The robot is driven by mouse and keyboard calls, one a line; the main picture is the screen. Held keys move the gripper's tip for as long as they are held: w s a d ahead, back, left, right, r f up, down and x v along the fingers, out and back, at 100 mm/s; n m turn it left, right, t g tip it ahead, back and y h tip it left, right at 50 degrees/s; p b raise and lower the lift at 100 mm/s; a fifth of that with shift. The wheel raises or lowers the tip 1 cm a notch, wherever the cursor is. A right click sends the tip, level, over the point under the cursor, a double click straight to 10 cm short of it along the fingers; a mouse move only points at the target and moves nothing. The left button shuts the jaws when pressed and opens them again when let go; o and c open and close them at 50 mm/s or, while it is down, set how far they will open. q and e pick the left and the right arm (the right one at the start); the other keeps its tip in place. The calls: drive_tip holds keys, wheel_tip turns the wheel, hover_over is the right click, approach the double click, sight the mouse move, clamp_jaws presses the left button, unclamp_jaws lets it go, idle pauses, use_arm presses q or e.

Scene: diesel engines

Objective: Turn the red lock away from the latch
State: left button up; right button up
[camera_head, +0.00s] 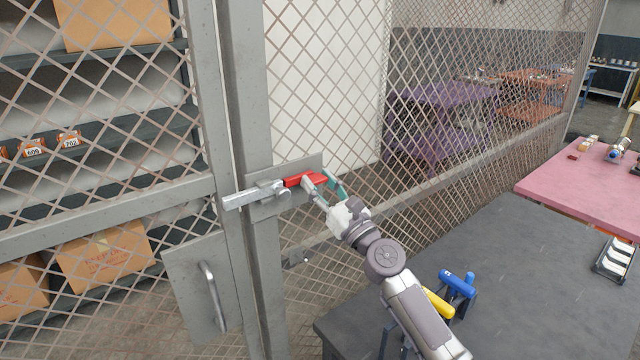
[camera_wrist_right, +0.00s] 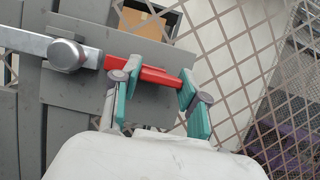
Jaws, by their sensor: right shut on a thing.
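The red lock (camera_head: 306,180) sits on a grey plate on the cage door post, lying lengthwise along the latch line. The latch (camera_head: 256,194) is a grey metal bar that reaches left across the gap between post and door. In the right wrist view the red lock (camera_wrist_right: 143,73) lies just right of the latch's round knob (camera_wrist_right: 66,55). My right gripper (camera_head: 324,186) is shut on the red lock, its teal-padded fingers on either side of it; it also shows in the wrist view (camera_wrist_right: 152,88). My left gripper is not in view.
The mesh door with a handle plate (camera_head: 196,290) stands left of the post, with shelves and boxes behind it. A dark table (camera_head: 530,270) holding blue (camera_head: 458,284) and yellow-handled tools is below my right arm. A pink table (camera_head: 590,185) is further right.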

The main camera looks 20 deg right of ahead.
drive_tip(key=shift+d+f+n+g+y+b, duration=0.15)
drive_tip(key=shift+n+g+y+b, duration=0.15)
drive_tip(key=shift+n+y+b, duration=0.75)
drive_tip(key=n+g+y+b, duration=0.1)
drive_tip(key=n+b, duration=0.1)
drive_tip(key=n, duration=0.2)
drive_tip(key=shift+n, duration=0.35)
drive_tip(key=n+g+y+b, duration=0.1)
drive_tip(key=n+b, duration=0.1)
drive_tip(key=n, duration=0.1)
drive_tip(key=shift+n, duration=0.3)
drive_tip(key=n+g+y+b, duration=0.1)
drive_tip(key=n+g+b, duration=0.1)
drive_tip(key=n, duration=0.1)
drive_tip(key=shift+n, duration=0.3)
drive_tip(key=n, duration=0.1)
drive_tip(key=n+g, duration=0.1)
drive_tip(key=n+b, duration=0.1)
drive_tip(key=n, duration=0.1)
drive_tip(key=shift+d+r+g, duration=0.1)
drive_tip(key=shift+r+g, duration=0.15)
drive_tip(key=shift+g, duration=0.05)
drive_tip(key=n+g, duration=0.1)
drive_tip(key=n, duration=0.3)
drive_tip(key=shift+r+h, duration=0.1)
drive_tip(key=shift+h, duration=0.15)
drive_tip(key=shift+n+g, duration=0.3)
drive_tip(key=o, duration=1.1)
drive_tip(key=shift+o, duration=0.2)
